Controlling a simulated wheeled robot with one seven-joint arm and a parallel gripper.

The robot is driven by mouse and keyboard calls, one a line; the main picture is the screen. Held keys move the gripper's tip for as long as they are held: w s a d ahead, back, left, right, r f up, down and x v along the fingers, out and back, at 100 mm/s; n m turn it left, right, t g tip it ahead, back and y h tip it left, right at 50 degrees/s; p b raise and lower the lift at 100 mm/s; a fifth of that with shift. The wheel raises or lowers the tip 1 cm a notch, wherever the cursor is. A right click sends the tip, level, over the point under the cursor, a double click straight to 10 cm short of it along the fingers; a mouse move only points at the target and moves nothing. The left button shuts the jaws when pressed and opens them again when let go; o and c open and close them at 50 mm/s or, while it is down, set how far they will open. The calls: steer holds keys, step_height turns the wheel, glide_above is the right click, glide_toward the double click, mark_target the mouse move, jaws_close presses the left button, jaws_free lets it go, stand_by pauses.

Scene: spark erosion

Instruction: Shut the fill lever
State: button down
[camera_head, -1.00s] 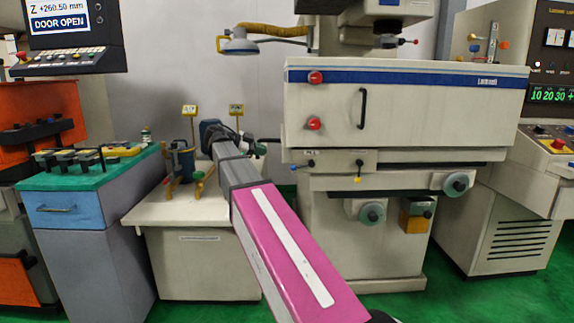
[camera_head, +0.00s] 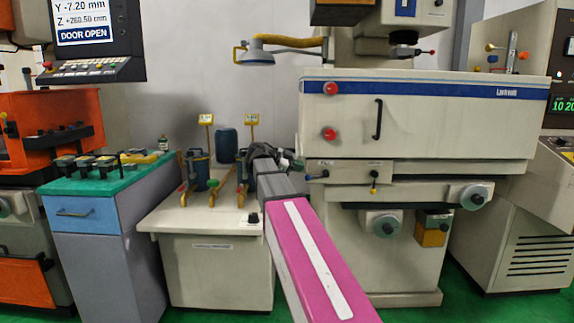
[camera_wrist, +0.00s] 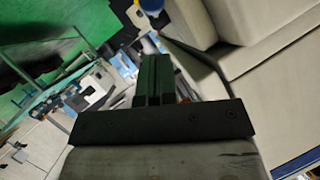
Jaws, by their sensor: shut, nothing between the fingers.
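The machine's small front panel (camera_head: 348,172), below the tank, carries a lever with a dark knob (camera_head: 324,174) on its left and a hanging lever with a yellow tip (camera_head: 373,190) on its right. I cannot read their labels, so I cannot tell which is the fill lever. My gripper (camera_head: 290,160) is just left of this panel, partly hidden by my arm; contact cannot be told. In the wrist view my gripper (camera_wrist: 153,80) has its dark fingers together and empty. A dark bar (camera_wrist: 195,62) runs beside the fingertips against a pale machine surface.
The tank front has two red knobs (camera_head: 331,88) and a black handle (camera_head: 377,118). Left of my arm, a pale bench (camera_head: 205,222) holds blue cylinders and upright stands. A cabinet with a green top (camera_head: 100,180) stands farther left. A screen (camera_head: 82,22) reads DOOR OPEN.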

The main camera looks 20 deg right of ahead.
mark_target(307, 176)
steer(key=shift+w+d+f, duration=0.25)
steer(key=shift+d+f, duration=0.05)
steer(key=shift+f, duration=0.3)
steer(key=shift+w+d+f, duration=0.2)
steer(key=shift+d+f, duration=0.15)
steer(key=shift+f, duration=0.2)
steer(key=shift+w+d+f, duration=0.25)
steer(key=shift+d+f, duration=0.05)
steer(key=shift+f, duration=0.3)
steer(key=shift+f+h, duration=0.25)
steer(key=shift+h, duration=0.05)
steer(key=shift+f, duration=0.2)
steer(key=s+d+f+n+t+h, duration=0.1)
steer(key=s+d+f+n+h, duration=0.1)
steer(key=d+f+n+h, duration=0.2)
steer(key=shift+s+d+f+h, duration=0.15)
steer(key=shift+d+f+h, duration=1.3)
steer(key=shift+f+h, duration=1.45)
